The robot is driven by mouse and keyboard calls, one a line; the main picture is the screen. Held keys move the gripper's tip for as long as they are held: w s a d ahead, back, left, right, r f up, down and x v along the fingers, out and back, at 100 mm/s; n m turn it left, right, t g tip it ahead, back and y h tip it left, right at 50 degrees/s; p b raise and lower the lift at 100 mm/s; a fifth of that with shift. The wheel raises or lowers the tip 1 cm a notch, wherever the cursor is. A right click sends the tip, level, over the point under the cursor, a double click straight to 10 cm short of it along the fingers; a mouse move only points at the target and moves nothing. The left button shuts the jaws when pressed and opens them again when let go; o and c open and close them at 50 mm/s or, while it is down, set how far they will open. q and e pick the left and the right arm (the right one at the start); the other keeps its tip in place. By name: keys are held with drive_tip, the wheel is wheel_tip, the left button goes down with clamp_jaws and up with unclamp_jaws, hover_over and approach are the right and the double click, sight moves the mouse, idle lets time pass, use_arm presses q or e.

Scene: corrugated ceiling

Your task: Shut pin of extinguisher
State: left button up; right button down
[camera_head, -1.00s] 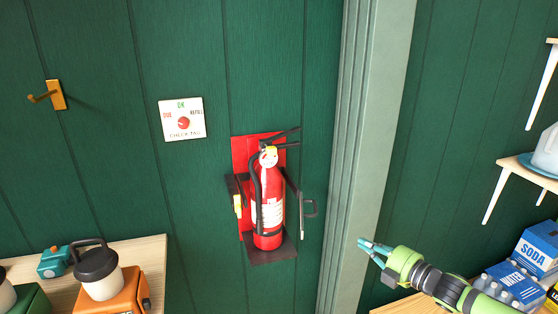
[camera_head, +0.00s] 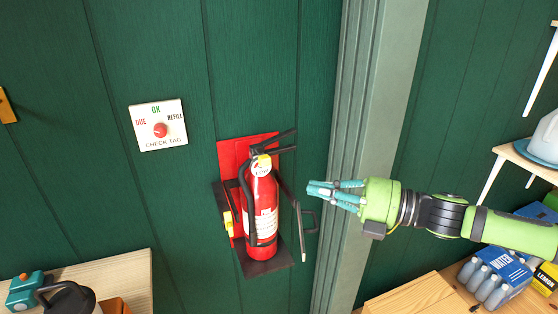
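The red fire extinguisher (camera_head: 262,205) stands upright on a dark bracket shelf (camera_head: 266,267) against a red backplate on the green wall. Its black levers (camera_head: 282,141) and a yellow-and-white round part (camera_head: 261,165) are at the top. To its right a dark hinged arm with a grey bar and loop handle (camera_head: 303,230) stands swung out from the bracket. A yellow piece (camera_head: 228,222) sits on the bracket's left side. I cannot make out a separate pin. My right gripper (camera_head: 320,190) is right of the extinguisher, its teal fingers pointing left, apart from the handle in the picture. My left gripper is out of view.
A pale green post (camera_head: 372,110) stands behind my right gripper. A check-tag dial (camera_head: 159,126) is on the wall at left. A wooden shelf (camera_head: 125,272) with containers is at lower left; a wooden surface (camera_head: 410,298) with bottle packs is at lower right.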

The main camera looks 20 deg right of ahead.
sight(265, 161)
drive_tip(key=w+a+p, duration=0.5)
drive_tip(key=w+p, duration=0.1)
drive_tip(key=w, duration=0.2)
drive_tip(key=shift+a, duration=0.2)
